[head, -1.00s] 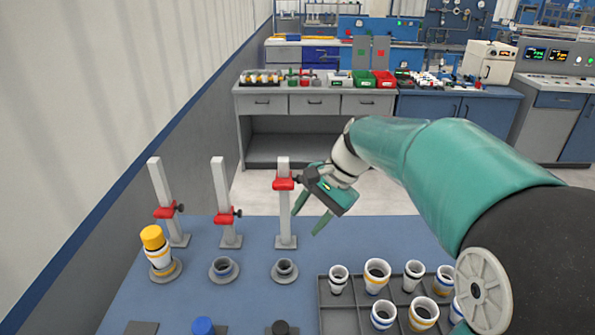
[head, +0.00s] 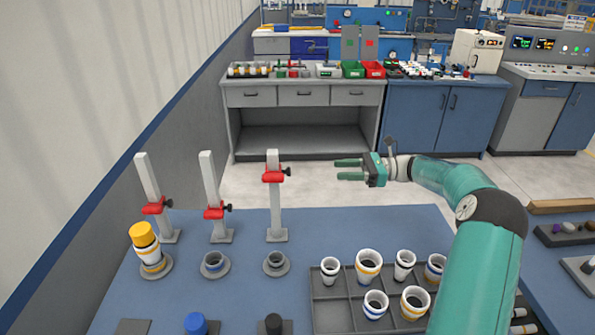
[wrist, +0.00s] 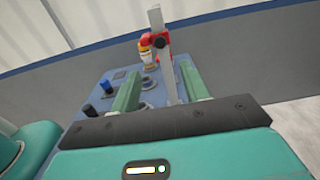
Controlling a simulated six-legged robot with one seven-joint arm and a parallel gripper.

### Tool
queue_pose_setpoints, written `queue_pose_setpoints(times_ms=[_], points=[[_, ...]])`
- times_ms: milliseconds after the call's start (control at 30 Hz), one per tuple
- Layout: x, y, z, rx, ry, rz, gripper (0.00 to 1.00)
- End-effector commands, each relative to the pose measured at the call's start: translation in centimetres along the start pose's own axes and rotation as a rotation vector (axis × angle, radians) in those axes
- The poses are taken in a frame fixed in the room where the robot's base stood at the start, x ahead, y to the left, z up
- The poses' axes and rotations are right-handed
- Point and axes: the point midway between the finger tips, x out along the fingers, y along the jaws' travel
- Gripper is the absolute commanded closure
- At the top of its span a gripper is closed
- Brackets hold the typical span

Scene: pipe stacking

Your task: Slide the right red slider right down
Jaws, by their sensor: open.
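In the wrist view the post stands between the fingers (wrist: 160,95).
Below the right post is a small grey ring holder (head: 276,264). The left holder carries a stacked white pipe with a yellow top (head: 143,235). A grey tray (head: 330,315) with several white pipe pieces stands at front right. The wall runs along the left.

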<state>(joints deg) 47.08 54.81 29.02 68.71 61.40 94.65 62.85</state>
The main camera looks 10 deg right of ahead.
Motion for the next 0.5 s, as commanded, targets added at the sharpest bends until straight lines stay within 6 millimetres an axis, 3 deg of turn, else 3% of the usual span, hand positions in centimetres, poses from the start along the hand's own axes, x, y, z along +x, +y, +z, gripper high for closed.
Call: queue_pose_setpoints(times_ms=[500], points=[[9.6,0.0,0.0,-0.001,0.003,0.006,0.55]])
